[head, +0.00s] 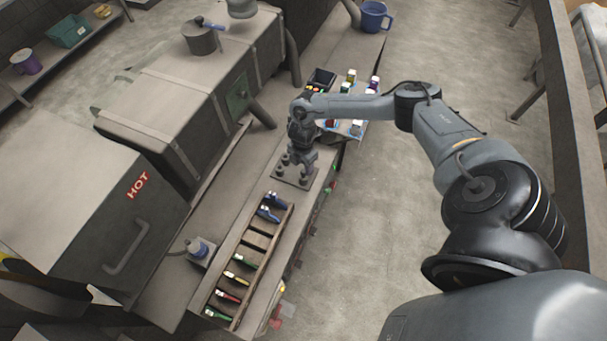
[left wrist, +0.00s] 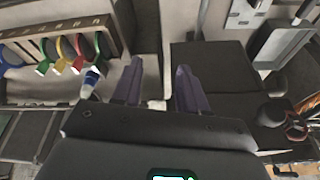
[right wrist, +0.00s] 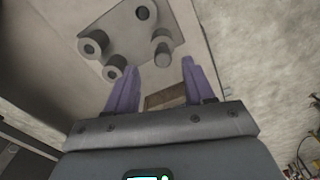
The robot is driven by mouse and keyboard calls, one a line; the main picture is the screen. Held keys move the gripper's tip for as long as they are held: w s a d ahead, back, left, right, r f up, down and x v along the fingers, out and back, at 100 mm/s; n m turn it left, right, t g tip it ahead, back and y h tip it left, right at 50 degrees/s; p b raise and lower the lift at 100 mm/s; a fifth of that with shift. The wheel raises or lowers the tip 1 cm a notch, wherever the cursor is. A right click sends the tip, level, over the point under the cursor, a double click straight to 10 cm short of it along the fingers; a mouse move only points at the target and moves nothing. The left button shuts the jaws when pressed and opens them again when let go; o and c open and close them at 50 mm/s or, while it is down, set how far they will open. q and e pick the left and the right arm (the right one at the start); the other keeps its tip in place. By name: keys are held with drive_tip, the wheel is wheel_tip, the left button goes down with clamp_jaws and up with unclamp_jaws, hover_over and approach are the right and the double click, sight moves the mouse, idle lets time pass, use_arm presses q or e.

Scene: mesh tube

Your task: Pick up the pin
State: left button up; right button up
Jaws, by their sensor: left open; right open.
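A grey square plate (head: 290,178) with several short round pin-like pegs sits on the bench below my right gripper (head: 303,160). In the right wrist view the plate (right wrist: 125,32) is ahead of the fingertips. A peg (right wrist: 92,43) stands at its left and another peg (right wrist: 162,45) at its right; I cannot tell which is the pin. My right gripper (right wrist: 160,64) is open, with nothing between its purple fingers. My left gripper (left wrist: 157,66) is open and empty in the left wrist view, and is not seen in the head view.
A wooden rack (head: 255,240) of coloured-handled tools lies in front of the plate. The large HOT oven (head: 100,215) is to the left. A tray of small coloured items (head: 350,95) lies beyond my right gripper. The floor (head: 370,220) at right is open.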

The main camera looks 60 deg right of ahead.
sight(304, 171)
drive_tip(key=shift+s+f+p, duration=0.15)
drive_tip(key=shift+f+p, duration=0.05)
drive_tip(key=shift+f, duration=1.15)
drive_tip(key=shift+s+f+p, duration=0.1)
drive_tip(key=shift+f+p, duration=0.1)
drive_tip(key=shift+f, duration=1.1)
clamp_jaws()
